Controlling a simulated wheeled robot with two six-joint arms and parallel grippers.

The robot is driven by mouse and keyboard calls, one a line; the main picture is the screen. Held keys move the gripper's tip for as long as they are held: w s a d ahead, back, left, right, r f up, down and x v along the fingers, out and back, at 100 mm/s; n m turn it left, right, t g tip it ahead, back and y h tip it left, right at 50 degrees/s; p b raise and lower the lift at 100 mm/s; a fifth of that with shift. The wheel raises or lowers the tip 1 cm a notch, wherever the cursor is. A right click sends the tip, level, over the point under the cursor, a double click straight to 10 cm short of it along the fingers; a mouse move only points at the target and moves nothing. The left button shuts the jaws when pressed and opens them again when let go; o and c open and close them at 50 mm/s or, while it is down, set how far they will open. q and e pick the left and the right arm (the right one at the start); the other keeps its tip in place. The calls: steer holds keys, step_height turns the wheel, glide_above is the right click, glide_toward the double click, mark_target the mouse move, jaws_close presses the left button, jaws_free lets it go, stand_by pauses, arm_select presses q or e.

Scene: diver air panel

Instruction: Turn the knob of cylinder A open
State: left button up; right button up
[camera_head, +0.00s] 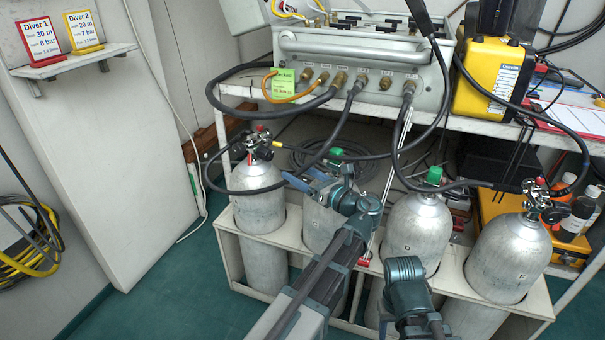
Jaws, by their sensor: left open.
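Several grey cylinders stand in a white rack. The leftmost cylinder (258,207) has a valve with a red knob (259,128) on top. The cylinder (320,222) to its right has a green knob (335,153) and is partly hidden by my left arm. A third cylinder (417,225) also has a green knob (433,175). The body letters are too small to read surely, so I cannot tell which is A. My left gripper (300,180) is open, between the first two cylinders' valves.
Black hoses loop from the grey air panel (365,75) down around the valves. A green tag (283,84) hangs on the panel. A yellow unit (490,78) stands on the shelf at right. The white rack's front rail (350,258) crosses before the cylinders. Green floor lies clear at left.

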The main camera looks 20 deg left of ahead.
mark_target(269, 157)
stand_by(0.3)
arm_select(q)
steer(key=m+p, duration=0.1)
steer(key=m, duration=0.6)
steer(key=shift+a+r, duration=0.1)
steer(key=shift+a, duration=0.05)
steer(key=x, duration=1.3)
steer(key=shift+w+a+f, duration=0.2)
steer(key=shift+a, duration=0.15)
jaws_close()
